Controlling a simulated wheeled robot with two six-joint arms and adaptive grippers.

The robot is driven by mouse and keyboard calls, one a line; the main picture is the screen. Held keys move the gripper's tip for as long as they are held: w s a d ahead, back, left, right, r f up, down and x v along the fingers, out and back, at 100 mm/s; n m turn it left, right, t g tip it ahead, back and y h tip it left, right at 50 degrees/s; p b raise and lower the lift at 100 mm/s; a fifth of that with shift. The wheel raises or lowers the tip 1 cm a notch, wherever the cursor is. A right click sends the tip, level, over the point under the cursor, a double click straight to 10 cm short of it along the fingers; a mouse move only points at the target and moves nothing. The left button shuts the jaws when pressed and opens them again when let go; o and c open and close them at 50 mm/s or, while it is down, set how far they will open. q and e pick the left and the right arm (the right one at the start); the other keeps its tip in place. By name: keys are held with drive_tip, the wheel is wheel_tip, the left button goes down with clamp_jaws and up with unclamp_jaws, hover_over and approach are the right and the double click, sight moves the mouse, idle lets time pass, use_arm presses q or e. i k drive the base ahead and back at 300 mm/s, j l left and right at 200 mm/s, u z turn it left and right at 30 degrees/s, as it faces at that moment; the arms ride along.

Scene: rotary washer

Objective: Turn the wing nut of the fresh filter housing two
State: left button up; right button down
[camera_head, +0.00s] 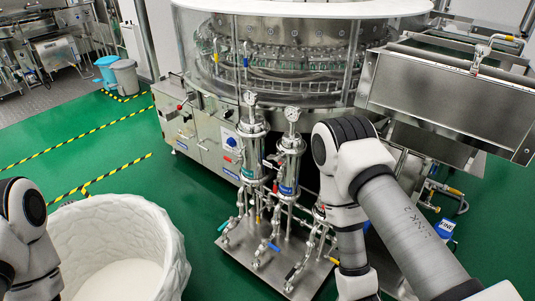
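Two upright steel filter housings stand side by side on a steel base plate (280,255). I cannot tell from this view which one is the fresh filter housing. Small clamp fittings show around the bodies, but the wing nut is too small to make out. My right arm reaches in from the lower right and stands just right of the right housing. My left arm is at the left edge. Neither gripper shows.
A large round washer (280,60) with a clear guard stands behind the housings. Pipes and valves with coloured handles, such as a yellow one (333,260), crowd the base plate. A white round bin (120,215) stands front left. Green floor (195,185) is open between.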

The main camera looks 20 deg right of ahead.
sight(278, 158)
drive_tip(key=i+j, duration=0.25)
drive_tip(key=i+j+z, duration=0.1)
drive_tip(key=j+z, duration=0.15)
drive_tip(key=z, duration=0.2)
drive_tip(key=i+j+z, duration=0.1)
drive_tip(key=j+z, duration=0.15)
drive_tip(key=z, duration=0.2)
drive_tip(key=j+z, duration=0.25)
drive_tip(key=z, duration=0.2)
drive_tip(key=j+z, duration=0.3)
drive_tip(key=z, duration=0.15)
